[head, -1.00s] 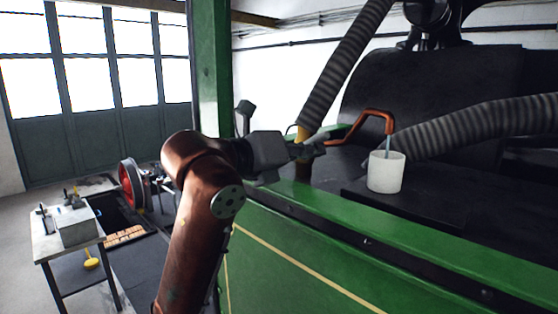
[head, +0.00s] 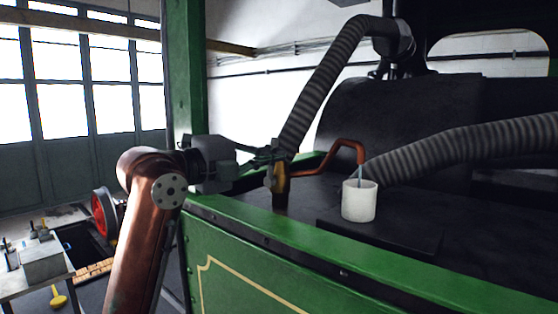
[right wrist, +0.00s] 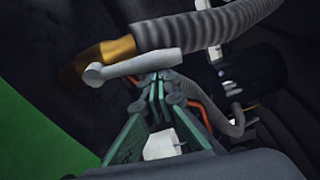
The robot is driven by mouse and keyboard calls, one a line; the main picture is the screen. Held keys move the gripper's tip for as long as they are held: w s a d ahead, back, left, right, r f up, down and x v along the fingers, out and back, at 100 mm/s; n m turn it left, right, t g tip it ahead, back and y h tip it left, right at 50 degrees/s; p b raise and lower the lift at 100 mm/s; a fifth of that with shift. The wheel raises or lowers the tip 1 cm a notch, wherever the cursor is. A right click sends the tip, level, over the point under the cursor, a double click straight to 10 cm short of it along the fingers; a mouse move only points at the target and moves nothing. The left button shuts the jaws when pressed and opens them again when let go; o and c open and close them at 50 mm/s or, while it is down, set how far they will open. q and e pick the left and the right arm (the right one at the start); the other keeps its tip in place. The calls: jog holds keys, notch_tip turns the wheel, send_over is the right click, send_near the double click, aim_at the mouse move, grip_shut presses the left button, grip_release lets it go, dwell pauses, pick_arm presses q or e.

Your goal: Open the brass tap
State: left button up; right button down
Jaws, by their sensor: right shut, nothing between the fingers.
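The brass tap (head: 281,187) stands on the dark top behind the green side panel, at the foot of a ribbed hose. A copper pipe (head: 335,150) bends from it over a white cup (head: 359,202). A thin bluish stream shows between the pipe's end and the cup. In the right wrist view the tap's brass body (right wrist: 108,55) carries a pale grey lever (right wrist: 135,66), lying nearly crosswise. My right gripper (head: 274,154) is shut and empty, its tips (right wrist: 160,82) close by the lever; I cannot tell whether they touch. My left gripper is out of view.
The ribbed hose (head: 325,85) rises behind the tap, and another hose (head: 470,145) runs to the right. A green post (head: 188,70) stands left of the gripper. The green panel (head: 330,255) lies in front. A workbench (head: 40,265) stands lower left.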

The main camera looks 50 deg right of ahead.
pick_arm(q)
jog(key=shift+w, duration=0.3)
pick_arm(e)
jog(key=shift+w+r+n, duration=0.2)
jog(key=shift+w+n, duration=0.2)
jog(key=shift+n, duration=0.2)
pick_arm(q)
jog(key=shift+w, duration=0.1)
pick_arm(e)
jog(key=shift+a, duration=0.1)
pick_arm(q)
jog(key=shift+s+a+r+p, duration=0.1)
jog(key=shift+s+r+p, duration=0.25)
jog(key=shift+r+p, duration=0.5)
pick_arm(e)
jog(key=a, duration=0.9)
jog(key=shift+w+a, duration=0.3)
jog(key=shift+a, duration=0.1)
